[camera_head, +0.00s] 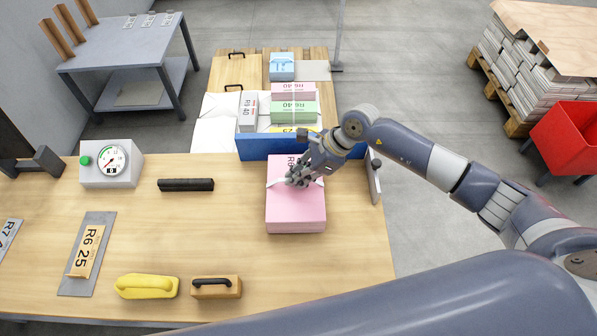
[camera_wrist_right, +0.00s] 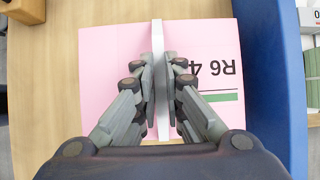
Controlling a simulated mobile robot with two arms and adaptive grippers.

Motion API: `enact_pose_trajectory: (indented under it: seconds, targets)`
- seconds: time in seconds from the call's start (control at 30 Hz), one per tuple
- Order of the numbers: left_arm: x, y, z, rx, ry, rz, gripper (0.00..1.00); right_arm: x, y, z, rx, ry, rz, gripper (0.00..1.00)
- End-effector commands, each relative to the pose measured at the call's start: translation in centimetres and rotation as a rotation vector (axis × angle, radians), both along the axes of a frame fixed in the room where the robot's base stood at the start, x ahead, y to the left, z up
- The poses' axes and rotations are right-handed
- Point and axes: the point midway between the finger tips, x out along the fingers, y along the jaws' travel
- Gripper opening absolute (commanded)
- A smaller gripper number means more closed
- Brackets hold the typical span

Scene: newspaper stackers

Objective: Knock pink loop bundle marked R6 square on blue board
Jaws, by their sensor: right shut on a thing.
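The pink bundle marked R6 (camera_head: 296,208) lies on the wooden table, its label partly hidden by my gripper in the head view. My right gripper (camera_head: 302,180) is over its top, fingers shut on the white loop (camera_wrist_right: 161,75) that stands up across the bundle. The pink bundle also shows in the right wrist view (camera_wrist_right: 105,75), with its printed label upside down there. The blue board (camera_head: 262,147) stands just behind the bundle; in the right wrist view it (camera_wrist_right: 272,90) runs along the bundle's right edge. I cannot tell whether they touch. My left gripper is out of view.
Behind the board stand several bundles, pink (camera_head: 293,91), green (camera_head: 292,112) and white (camera_head: 248,112). A dial box (camera_head: 112,165), black bar (camera_head: 186,185), yellow tool (camera_head: 146,287) and wooden block (camera_head: 217,288) lie left. A metal plate (camera_head: 374,182) stands at the right edge.

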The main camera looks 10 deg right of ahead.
Motion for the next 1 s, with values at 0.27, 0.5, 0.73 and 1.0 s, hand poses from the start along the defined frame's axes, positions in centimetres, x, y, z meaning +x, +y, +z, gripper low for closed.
enact_pose_trajectory:
  seconds: [0.27, 0.5, 0.73, 1.0]
  targets:
    - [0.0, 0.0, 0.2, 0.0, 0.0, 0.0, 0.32, 0.3, 0.2, 0.6, 0.008, -0.008, 0.0, 0.0]
    - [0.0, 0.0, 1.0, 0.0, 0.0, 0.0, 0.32, 0.3, 0.2, 1.9, 0.008, -0.009, 0.0, 0.0]
    - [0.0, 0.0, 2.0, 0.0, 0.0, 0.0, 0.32, 0.3, 0.2, 3.4, 0.009, -0.008, 0.0, 0.0]
    - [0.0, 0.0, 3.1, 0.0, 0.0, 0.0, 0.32, 0.2, 0.2, 5.1, 0.008, -0.008, 0.0, 0.0]
